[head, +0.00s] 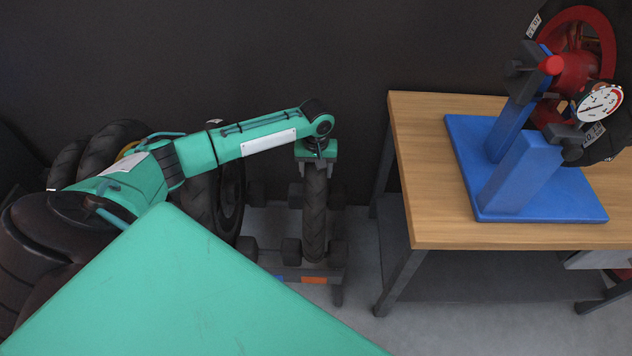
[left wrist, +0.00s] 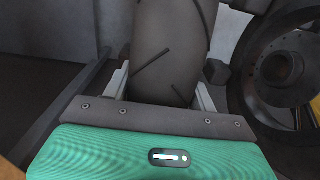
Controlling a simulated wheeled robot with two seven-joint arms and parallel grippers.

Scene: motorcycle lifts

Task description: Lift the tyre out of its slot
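The tyre (head: 314,215) is narrow and black, standing upright in a slot of a low dark rack (head: 295,270) left of the bench. It also fills the upper middle of the left wrist view (left wrist: 168,45), its grooved tread towards the camera. My left gripper (head: 316,166) points down over the top of the tyre. Its two grey fingers (left wrist: 162,92) stand one on each side of the tread, very close to it. Whether they press on the rubber cannot be told. The fingertips are partly hidden. My right gripper is not in view.
A wheel (head: 231,190) with a dark rim stands left of the tyre, with more tyres (head: 110,145) further left. A wooden bench (head: 420,175) stands right, bearing a blue stand (head: 525,175) with a red wheel and a dial. A gap of floor (head: 357,240) separates rack and bench.

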